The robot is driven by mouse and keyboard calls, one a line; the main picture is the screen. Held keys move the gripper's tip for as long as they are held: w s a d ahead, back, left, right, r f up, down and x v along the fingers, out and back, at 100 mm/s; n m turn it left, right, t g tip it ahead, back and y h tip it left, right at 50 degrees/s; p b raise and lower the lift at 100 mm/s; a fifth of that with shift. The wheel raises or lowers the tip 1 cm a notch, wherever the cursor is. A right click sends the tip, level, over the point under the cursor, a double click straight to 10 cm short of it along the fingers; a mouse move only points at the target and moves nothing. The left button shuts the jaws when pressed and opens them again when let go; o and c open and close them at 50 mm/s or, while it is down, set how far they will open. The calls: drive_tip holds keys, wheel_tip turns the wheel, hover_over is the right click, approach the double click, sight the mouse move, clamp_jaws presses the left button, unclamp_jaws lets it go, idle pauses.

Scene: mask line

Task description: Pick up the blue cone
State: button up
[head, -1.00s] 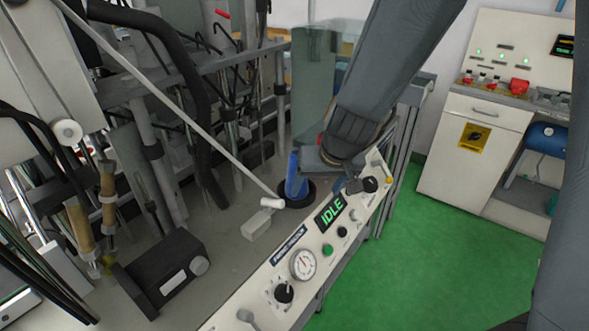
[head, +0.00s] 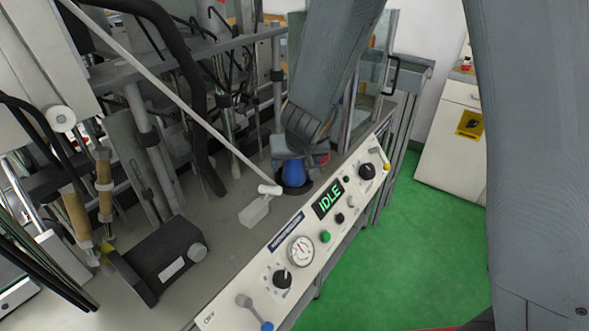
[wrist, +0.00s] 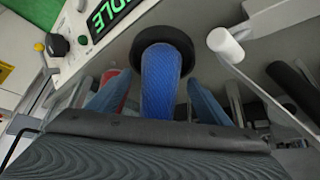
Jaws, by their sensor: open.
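The blue cone (head: 293,173) stands in a black ring (head: 303,189) on the bench, just behind the control panel. My gripper (head: 300,157) is at the cone and hides its upper part in the head view. In the wrist view the cone (wrist: 160,80) runs up the middle of the picture to the black ring (wrist: 178,38). The open jaws of my gripper (wrist: 157,88) show a finger on each side of it, with a visible gap on both sides. I see no contact between the fingers and the cone.
The control panel (head: 262,262) with a green IDLE display (head: 328,201) runs along the bench's front edge. A white-ended lever (head: 269,189) and small white block (head: 254,211) are beside the ring. Black hoses and metal posts crowd the left. Green floor (head: 400,270) lies right.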

drive_tip(key=shift+b+x, duration=0.35)
drive_tip(key=shift+x, duration=0.65)
drive_tip(key=shift+r, duration=0.1)
drive_tip(key=c, duration=1.3)
